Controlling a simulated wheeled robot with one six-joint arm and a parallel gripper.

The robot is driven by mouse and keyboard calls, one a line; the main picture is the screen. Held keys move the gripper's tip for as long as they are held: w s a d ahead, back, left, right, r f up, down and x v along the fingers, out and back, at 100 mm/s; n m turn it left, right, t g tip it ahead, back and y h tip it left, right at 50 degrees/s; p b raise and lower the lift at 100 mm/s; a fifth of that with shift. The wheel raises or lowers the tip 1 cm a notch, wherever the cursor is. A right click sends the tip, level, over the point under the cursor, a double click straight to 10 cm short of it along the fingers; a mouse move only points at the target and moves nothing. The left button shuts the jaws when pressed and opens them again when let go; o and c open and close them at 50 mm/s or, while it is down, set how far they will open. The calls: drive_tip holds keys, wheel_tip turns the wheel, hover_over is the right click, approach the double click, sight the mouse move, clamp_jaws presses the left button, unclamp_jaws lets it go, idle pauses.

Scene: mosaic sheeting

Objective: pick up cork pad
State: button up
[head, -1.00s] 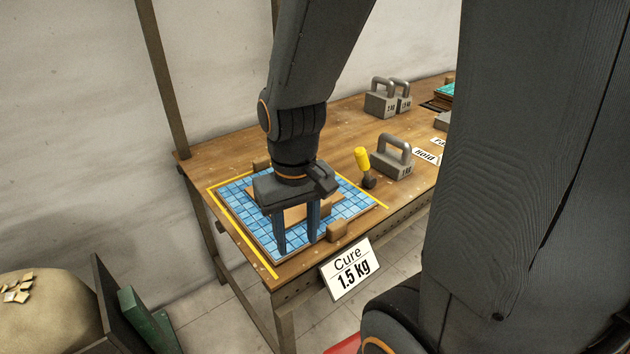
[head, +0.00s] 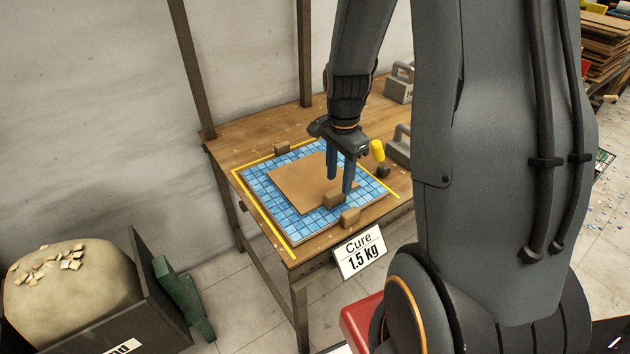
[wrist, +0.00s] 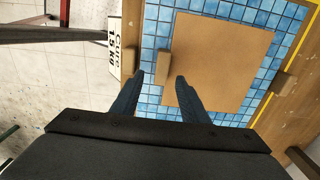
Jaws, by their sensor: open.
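A flat tan square, which looks like the cork pad (head: 297,184), lies on a blue tiled mosaic sheet (head: 267,206). The pad also shows in the wrist view (wrist: 222,55). A small brown block (head: 334,200) sits at the pad's near edge; it shows in the wrist view (wrist: 164,66) too. My gripper (head: 340,184) points down over the pad's near right part, by the block. In the wrist view my gripper's fingertips (wrist: 160,76) are apart, with the block in line between them. Nothing is held. I cannot tell the exact height of the fingertips.
Small brown blocks stand at the sheet's back (head: 281,149) and front (head: 350,216). A yellow-handled tool (head: 378,151) and a grey weight (head: 398,145) stand to the right. A "Cure 1.5 kg" sign (head: 360,251) hangs at the bench's front edge.

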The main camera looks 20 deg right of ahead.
sight(336, 192)
drive_tip(key=shift+a+f+p, duration=0.2)
drive_tip(key=shift+f+p, duration=0.25)
drive_tip(key=shift+f, duration=0.95)
drive_tip(key=shift+a+f+p, duration=0.15)
drive_tip(key=shift+f+p, duration=0.3)
drive_tip(key=shift+f, duration=0.95)
clamp_jaws()
